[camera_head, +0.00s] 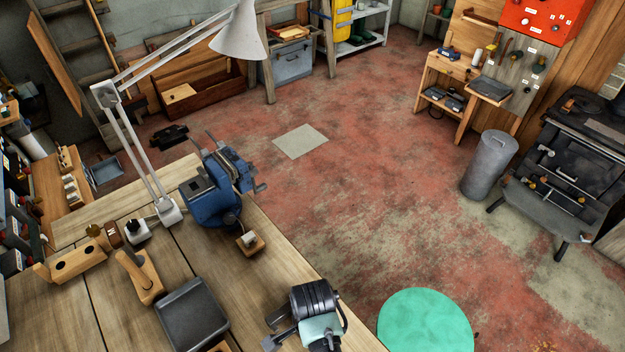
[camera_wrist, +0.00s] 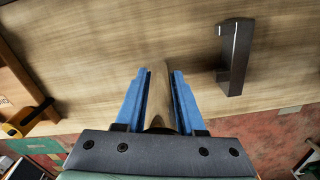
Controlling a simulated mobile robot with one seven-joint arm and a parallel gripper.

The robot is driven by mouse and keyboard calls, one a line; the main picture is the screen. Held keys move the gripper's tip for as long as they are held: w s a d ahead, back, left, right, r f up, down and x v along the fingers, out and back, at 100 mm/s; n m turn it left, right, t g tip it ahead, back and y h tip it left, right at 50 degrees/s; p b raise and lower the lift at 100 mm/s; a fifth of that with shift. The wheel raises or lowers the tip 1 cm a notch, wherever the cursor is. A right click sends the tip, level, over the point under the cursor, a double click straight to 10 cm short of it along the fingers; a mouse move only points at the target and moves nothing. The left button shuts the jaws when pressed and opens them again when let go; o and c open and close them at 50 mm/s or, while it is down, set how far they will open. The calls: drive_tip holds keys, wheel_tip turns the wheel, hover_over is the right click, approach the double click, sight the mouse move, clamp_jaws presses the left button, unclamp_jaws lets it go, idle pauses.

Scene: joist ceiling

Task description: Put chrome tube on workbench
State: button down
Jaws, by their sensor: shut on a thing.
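In the wrist view my gripper (camera_wrist: 159,80) has its blue fingers closed on the chrome tube (camera_wrist: 158,92). The tube is smooth, reflects the wood colour and points away from the palm. The wooden workbench (camera_wrist: 90,65) fills the view behind it; I cannot tell whether the tube touches it. In the head view the workbench (camera_head: 100,315) spans the lower left. My wrist is over its right edge at the bottom; the fingers and tube are hidden there.
A dark grey angled bar (camera_wrist: 235,60) stands right of my fingers. The workbench also holds a blue vise (camera_head: 212,200), a lamp (camera_head: 168,212), a black tray (camera_head: 192,315) and wooden holders (camera_head: 75,262). A yellow-black tool (camera_wrist: 28,118) lies left. A teal disc (camera_head: 425,322) marks the floor.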

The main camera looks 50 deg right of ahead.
drive_tip(key=shift+w+f, duration=0.1)
drive_tip(key=shift+f, duration=0.5)
drive_tip(key=shift+f, duration=0.2)
drive_tip(key=c, duration=0.5)
unclamp_jaws()
